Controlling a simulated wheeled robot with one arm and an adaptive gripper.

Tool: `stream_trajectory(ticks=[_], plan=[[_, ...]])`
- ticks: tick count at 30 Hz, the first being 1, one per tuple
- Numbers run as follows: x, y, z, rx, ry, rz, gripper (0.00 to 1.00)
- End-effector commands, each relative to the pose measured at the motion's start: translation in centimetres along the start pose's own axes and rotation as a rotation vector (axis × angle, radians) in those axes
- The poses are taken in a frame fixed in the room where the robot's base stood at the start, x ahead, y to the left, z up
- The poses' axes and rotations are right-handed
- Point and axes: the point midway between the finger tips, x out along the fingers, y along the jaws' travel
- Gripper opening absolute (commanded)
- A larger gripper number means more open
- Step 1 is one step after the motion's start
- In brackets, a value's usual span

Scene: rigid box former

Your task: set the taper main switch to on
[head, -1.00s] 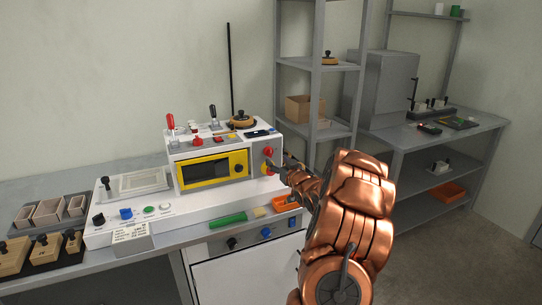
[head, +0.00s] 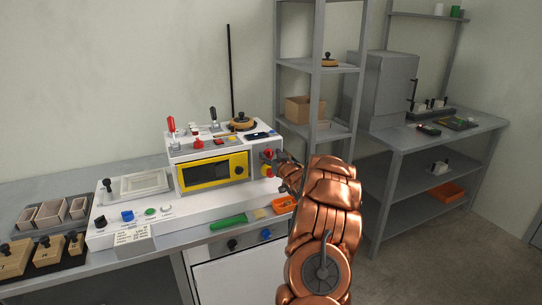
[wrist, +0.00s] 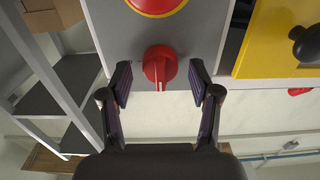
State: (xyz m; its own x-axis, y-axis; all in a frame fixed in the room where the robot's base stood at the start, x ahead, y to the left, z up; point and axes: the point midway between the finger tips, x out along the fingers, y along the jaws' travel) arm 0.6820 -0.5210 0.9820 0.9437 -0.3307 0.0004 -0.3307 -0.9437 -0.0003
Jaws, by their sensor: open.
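A red rotary knob (wrist: 160,66), apparently the main switch, sits on the grey side panel (wrist: 206,28) of the white machine. Its grip bar runs up and down in the wrist view. In the head view the red knob (head: 268,153) is the upper red control, right of the yellow-framed window. My gripper (wrist: 161,84) is open, with one finger on each side of the knob and visible gaps between. In the head view my gripper (head: 281,168) is close to the panel and partly covers the controls there.
A red button on a yellow base (wrist: 157,4) is close to the knob. The yellow window frame with a black knob (head: 238,170) lies to the left. A grey shelf rack (head: 315,80) stands close on the right. An orange tray (head: 284,205) is below.

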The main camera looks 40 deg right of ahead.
Motion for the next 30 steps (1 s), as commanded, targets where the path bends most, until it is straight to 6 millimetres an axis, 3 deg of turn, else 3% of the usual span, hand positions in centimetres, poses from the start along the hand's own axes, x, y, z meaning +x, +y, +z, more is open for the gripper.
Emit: stream_trajectory(ticks=[8,24,30], plan=[[0.06,-0.04,0.05,0.000,0.000,0.000,0.61],[0.05,-0.05,0.07,0.000,-0.001,-0.001,0.05],[0.05,-0.06,0.02,0.010,-0.001,-0.001,0.03]])
